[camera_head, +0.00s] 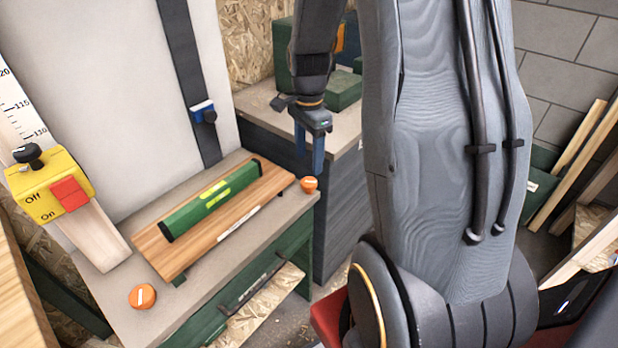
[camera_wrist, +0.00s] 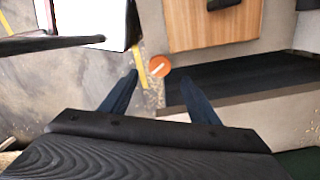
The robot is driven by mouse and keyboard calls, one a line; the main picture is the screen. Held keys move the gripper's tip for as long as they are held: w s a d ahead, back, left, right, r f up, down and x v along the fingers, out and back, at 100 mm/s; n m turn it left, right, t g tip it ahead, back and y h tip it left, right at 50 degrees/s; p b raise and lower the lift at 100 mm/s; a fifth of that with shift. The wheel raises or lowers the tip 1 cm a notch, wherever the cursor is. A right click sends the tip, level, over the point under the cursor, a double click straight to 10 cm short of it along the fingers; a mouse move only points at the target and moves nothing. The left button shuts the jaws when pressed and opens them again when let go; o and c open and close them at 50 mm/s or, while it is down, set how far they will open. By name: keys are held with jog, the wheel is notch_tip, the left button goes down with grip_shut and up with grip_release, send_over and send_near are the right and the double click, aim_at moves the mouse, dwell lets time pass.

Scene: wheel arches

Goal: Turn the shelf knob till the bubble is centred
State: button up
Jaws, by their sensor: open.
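A wooden shelf board (camera_head: 160,250) lies on the grey bench, with a green spirit level (camera_head: 212,200) along it. The level's yellow-green vial shows, but its bubble is too small to make out. An orange knob with a white line (camera_head: 309,184) is at the board's right end. A second orange knob (camera_head: 142,297) is at the bench's near left. My gripper (camera_head: 310,150) hangs above the right knob, fingers down, open and empty. In the wrist view the right knob (camera_wrist: 159,66) shows beyond the gap between my fingertips (camera_wrist: 158,82), apart from them.
A yellow box with a red Off/On switch (camera_head: 70,192) stands left of the bench. A dark strip with a blue clamp (camera_head: 203,110) runs up the white panel behind. A dark cabinet (camera_head: 338,200) with green boxes on top stands right of the bench. Timber leans at far right.

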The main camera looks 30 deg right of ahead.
aim_at(309, 181)
jog(key=shift+f+p, duration=0.45)
jog(key=shift+f, duration=3.4)
jog(key=shift+c, duration=0.3)
jog(key=c, duration=1)
jog(key=shift+n, duration=0.3)
jog(key=n+p, duration=0.1)
jog(key=n, duration=0.2)
jog(key=shift+r+p, duration=0.1)
jog(key=shift+p, duration=0.2)
jog(key=shift+n+p, duration=0.45)
jog(key=shift+n, duration=1.55)
jog(key=shift+w, duration=0.1)
